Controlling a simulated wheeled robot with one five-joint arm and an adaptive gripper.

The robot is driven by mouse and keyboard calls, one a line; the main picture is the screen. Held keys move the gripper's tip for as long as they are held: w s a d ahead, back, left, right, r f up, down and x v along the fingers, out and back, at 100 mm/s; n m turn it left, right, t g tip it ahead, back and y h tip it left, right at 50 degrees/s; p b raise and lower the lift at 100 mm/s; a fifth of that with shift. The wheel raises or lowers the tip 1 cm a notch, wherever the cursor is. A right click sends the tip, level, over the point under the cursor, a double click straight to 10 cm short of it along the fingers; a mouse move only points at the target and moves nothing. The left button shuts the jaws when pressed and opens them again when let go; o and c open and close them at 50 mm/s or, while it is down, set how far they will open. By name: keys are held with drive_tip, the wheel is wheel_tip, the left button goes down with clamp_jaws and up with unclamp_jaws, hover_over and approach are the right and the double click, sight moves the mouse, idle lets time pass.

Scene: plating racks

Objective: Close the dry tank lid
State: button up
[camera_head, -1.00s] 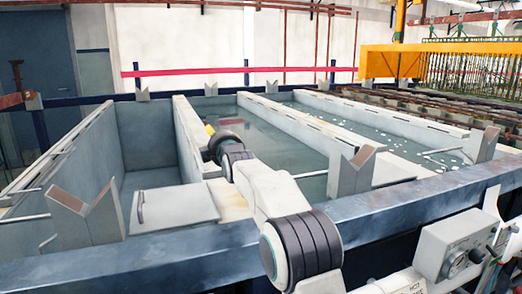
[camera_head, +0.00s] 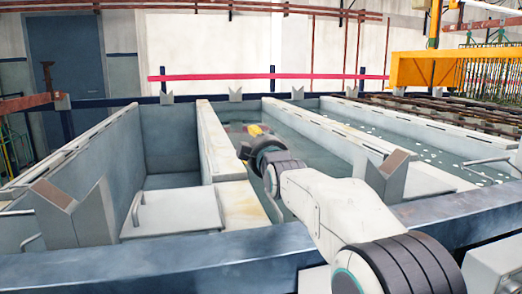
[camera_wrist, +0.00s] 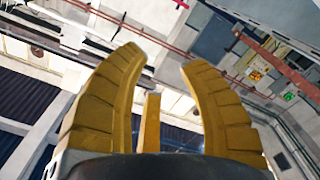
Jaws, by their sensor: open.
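The dry tank (camera_head: 155,135) is the empty grey tank at the left in the head view. A flat pale lid panel (camera_head: 178,212) lies across its near end, with a bar handle (camera_head: 137,208) on its left edge; the tank's far part is uncovered. My gripper (camera_head: 255,130) is beyond the lid and to its right, above the neighbouring water-filled tank, and touches nothing that I can see. The wrist view shows its yellow fingers (camera_wrist: 165,65) spread apart with nothing between them. The lid is not recognisable in the wrist view.
Grey V-shaped rests (camera_head: 70,212) stand at the near corner, with another (camera_head: 385,175) right of my arm. A blue-grey beam (camera_head: 180,262) crosses the front. A yellow hoist frame (camera_head: 430,68) hangs at the far right. Space above the dry tank is clear.

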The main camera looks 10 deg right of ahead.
drive_tip(key=shift+s+d+f, duration=0.1)
drive_tip(key=shift+s+f, duration=0.05)
drive_tip(key=shift+s, duration=1.4)
drive_tip(key=shift+s, duration=0.1)
